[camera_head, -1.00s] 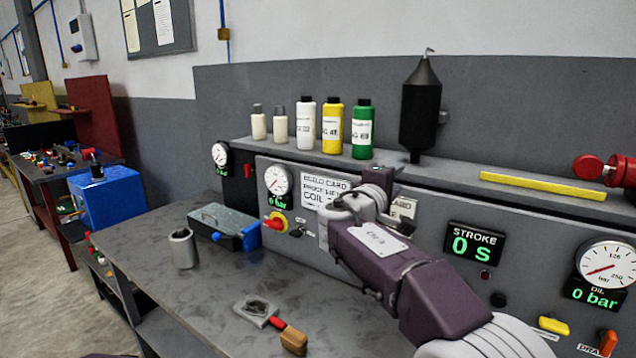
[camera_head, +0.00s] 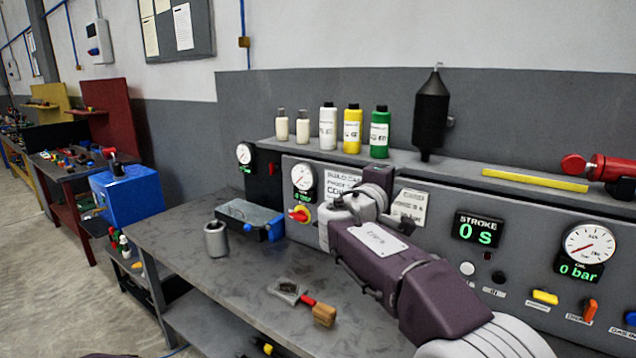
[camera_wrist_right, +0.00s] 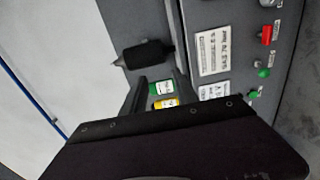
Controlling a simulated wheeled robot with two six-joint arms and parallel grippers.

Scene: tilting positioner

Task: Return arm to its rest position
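My right arm enters the head view from the lower right and reaches toward the control panel (camera_head: 430,200). Its dark purple wrist carries a white label, and the right gripper (camera_head: 362,203) is at its far end, in front of the panel's cards. In the right wrist view a dark body fills the lower part, and no held thing can be made out. My left gripper is not in view.
The grey bench (camera_head: 180,228) bears a metal cup (camera_head: 216,239), a grey box (camera_head: 246,217) and a brush (camera_head: 322,314). Several bottles (camera_head: 328,127) and a black cylinder (camera_head: 431,116) stand on the shelf above. A blue box (camera_head: 128,193) is at left. Open floor lies at lower left.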

